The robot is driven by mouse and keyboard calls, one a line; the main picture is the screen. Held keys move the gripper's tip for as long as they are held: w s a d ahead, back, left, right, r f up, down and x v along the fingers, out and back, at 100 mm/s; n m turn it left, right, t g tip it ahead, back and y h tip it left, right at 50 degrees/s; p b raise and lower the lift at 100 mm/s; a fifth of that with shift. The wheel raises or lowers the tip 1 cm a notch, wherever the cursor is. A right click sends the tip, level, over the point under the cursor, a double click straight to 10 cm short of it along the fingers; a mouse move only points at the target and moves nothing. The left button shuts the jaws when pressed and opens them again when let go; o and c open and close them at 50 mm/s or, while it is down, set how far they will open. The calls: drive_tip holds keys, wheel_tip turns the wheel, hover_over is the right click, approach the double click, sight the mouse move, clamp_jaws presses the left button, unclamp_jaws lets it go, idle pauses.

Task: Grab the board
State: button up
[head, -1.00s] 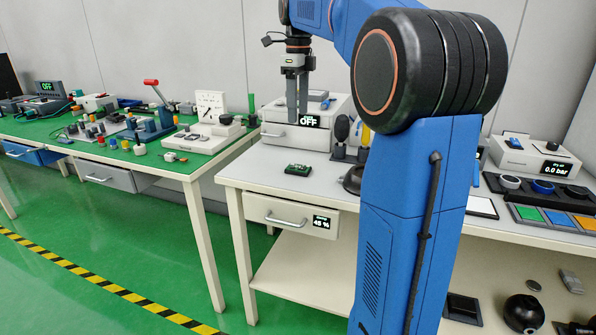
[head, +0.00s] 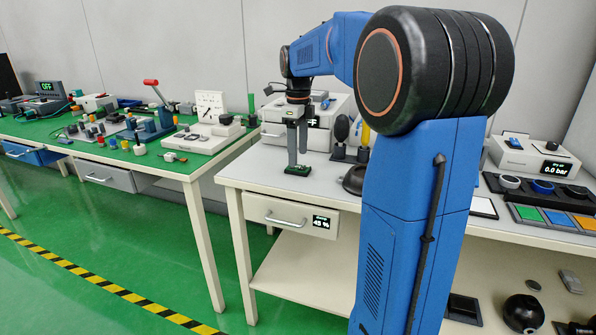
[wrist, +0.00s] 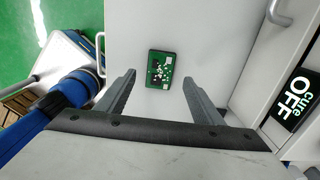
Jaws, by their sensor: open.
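The board is a small green circuit board (head: 298,170) with light components, lying flat on the white bench top near its front left part. It also shows in the wrist view as a green board in a dark frame (wrist: 160,69), just beyond and between the fingertips. My gripper (head: 297,163) points down right over the board in the head view. In the wrist view my gripper (wrist: 159,79) is open, its two grey fingers apart on either side of the board's near end. Nothing is held. I cannot tell the exact height gap.
A white device with an OFF display (wrist: 297,97) stands behind the gripper. A dark round object (head: 354,180) and small tools stand to the right. A drawer (head: 290,216) is below the bench edge. The bench top around the board is clear.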

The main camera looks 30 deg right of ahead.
sight(298, 168)
drive_tip(key=shift+f, duration=2.05)
drive_tip(key=c, duration=1.1)
drive_tip(key=shift+r, duration=0.1)
